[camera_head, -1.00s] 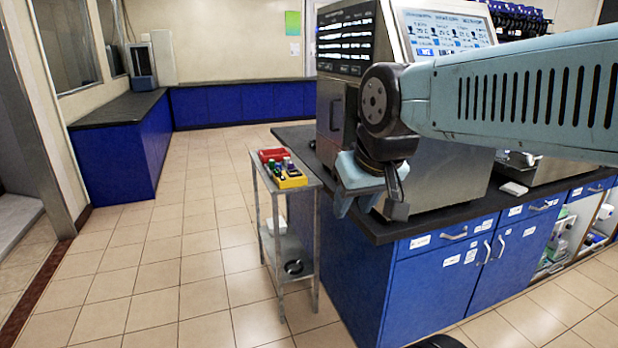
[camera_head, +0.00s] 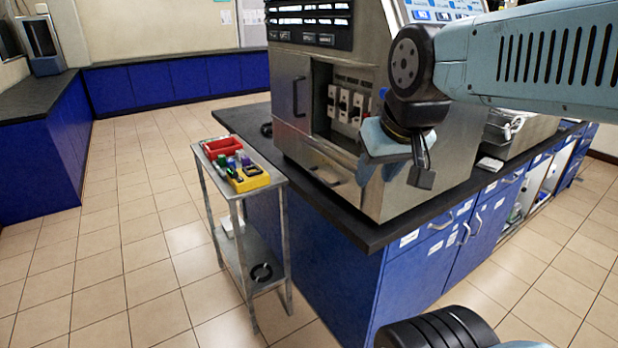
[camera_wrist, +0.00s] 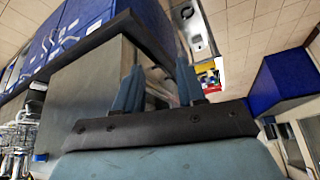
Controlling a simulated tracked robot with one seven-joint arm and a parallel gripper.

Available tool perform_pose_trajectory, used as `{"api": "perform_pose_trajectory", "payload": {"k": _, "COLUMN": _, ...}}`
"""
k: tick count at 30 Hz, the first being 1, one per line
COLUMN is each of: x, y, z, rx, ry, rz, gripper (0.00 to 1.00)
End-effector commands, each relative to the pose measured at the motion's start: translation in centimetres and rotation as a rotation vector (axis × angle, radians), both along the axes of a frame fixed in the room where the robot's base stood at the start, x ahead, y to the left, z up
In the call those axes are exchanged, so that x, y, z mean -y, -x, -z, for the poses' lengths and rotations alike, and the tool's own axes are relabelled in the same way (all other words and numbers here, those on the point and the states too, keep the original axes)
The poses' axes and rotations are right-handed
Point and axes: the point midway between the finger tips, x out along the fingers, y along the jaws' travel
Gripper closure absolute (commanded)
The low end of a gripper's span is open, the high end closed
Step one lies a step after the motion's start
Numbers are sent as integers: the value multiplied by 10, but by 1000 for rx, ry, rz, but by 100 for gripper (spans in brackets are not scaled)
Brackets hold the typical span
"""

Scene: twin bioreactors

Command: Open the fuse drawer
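The metal machine (camera_head: 440,170) stands on the black counter, with a square opening showing several white fuse-like blocks (camera_head: 350,105). To the left of the opening is a panel with a dark upright handle (camera_head: 297,97). Below is a low front panel with a horizontal handle (camera_head: 325,177), which looks shut. I cannot tell from a label which part is the fuse drawer. My gripper (camera_head: 398,175) hangs in front of the machine, touching no handle that I can see. In the wrist view its two blue fingers (camera_wrist: 158,92) are apart with nothing between them. The machine's grey side (camera_wrist: 85,95) shows beside them.
A small metal cart (camera_head: 207,160) stands left of the counter, carrying a red bin (camera_head: 222,148) and a yellow rack (camera_head: 250,180). The black counter edge (camera_head: 372,240) and blue cabinets (camera_head: 410,275) lie below my arm. The tiled floor at left is clear.

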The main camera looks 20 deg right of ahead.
Motion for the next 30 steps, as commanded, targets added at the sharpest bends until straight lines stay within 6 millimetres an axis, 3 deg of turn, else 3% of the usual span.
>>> {"api": "perform_pose_trajectory", "payload": {"k": 8, "x": 2, "y": -4, "z": 4, "rx": -27, "ry": 7, "rz": 2, "gripper": 60}}
{"api": "perform_pose_trajectory", "payload": {"k": 11, "x": 13, "y": -11, "z": 13, "rx": -82, "ry": 27, "rz": 10, "gripper": 60}}
{"api": "perform_pose_trajectory", "payload": {"k": 15, "x": 26, "y": -27, "z": 33, "rx": -192, "ry": 83, "rz": 30, "gripper": 60}}
{"api": "perform_pose_trajectory", "payload": {"k": 30, "x": 47, "y": -89, "z": 102, "rx": -490, "ry": 449, "rz": 105, "gripper": 60}}
